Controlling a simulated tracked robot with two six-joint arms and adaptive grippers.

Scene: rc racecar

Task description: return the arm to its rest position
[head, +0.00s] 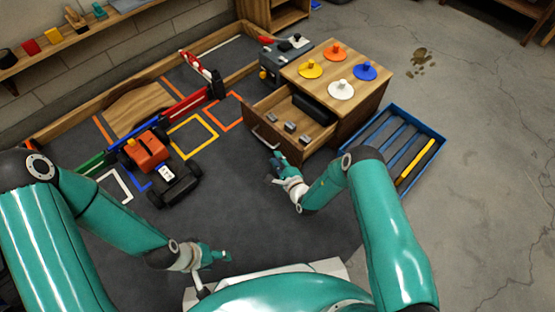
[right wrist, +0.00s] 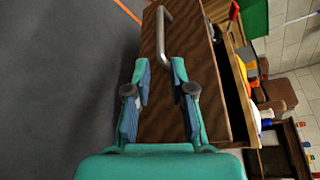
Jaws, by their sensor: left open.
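My right gripper (head: 277,168) hangs just in front of the pulled-out drawer (head: 290,122) of the wooden cabinet. In the right wrist view its fingers (right wrist: 158,85) stand apart with nothing between them. The brown drawer front (right wrist: 190,100) fills the middle of that view, and the metal handle (right wrist: 164,42) lies beyond the fingertips, apart from them. In the head view the handle (head: 265,138) is up and left of the right gripper. My left gripper (head: 222,257) is low over the dark mat, close to my base, open and apart from any object.
The drawer holds small grey pieces and a black item. Coloured knobbed discs lie on the cabinet top (head: 372,92). A blue slatted tray (head: 432,140) is right of it. An orange-and-black racecar (head: 160,165) stands on the mat at left. The mat between the arms (head: 235,205) is clear.

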